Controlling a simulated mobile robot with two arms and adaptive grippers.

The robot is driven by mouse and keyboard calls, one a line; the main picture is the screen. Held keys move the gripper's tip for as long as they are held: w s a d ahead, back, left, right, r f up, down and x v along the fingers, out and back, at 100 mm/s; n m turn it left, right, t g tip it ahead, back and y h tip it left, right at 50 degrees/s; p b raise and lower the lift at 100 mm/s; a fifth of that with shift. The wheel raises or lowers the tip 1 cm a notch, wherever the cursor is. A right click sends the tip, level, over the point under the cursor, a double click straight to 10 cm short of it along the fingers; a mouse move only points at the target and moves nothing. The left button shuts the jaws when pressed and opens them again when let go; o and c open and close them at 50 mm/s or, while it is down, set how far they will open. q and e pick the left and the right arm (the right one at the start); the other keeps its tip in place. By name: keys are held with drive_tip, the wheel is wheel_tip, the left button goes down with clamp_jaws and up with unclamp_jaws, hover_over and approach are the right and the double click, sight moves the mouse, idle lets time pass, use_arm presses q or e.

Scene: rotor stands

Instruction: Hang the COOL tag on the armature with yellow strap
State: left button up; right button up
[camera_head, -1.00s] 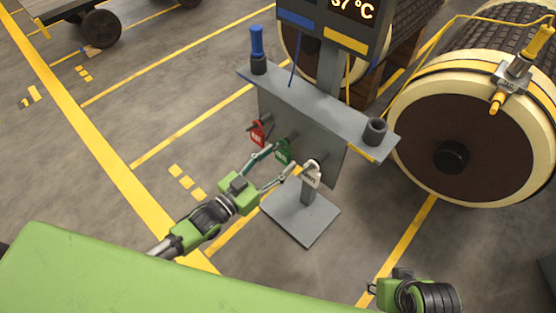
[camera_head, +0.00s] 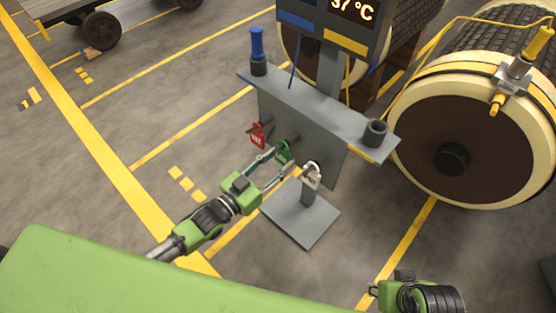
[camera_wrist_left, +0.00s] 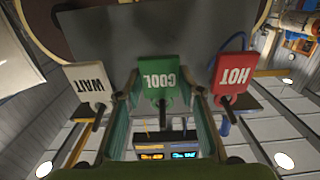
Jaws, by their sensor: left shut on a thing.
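The green COOL tag (camera_head: 284,151) hangs on the grey board of a stand, between the red HOT tag (camera_head: 257,135) and the white WAIT tag (camera_head: 311,177). My left gripper (camera_head: 280,162) is shut on the COOL tag, with one finger on each side of it. The left wrist view shows the COOL tag (camera_wrist_left: 158,82) upside down between the fingertips. The armature with the yellow strap (camera_head: 485,160) lies at the right, with a clamp and a yellow-handled tool at its top. My right gripper (camera_head: 373,290) is low in the head view, away from the tags; its fingers barely show.
The stand's grey shelf (camera_head: 325,112) carries a blue-handled tool (camera_head: 257,50) and an empty dark cup (camera_head: 376,132). A display reading 37 °C (camera_head: 350,14) rises above it. Another armature lies behind the stand. A cart (camera_head: 85,20) stands far left. Floor left of the stand is clear.

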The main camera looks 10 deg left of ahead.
sight(282, 156)
use_arm(q)
drive_tip(key=shift+r, duration=0.1)
use_arm(e)
drive_tip(key=shift+f, duration=0.1)
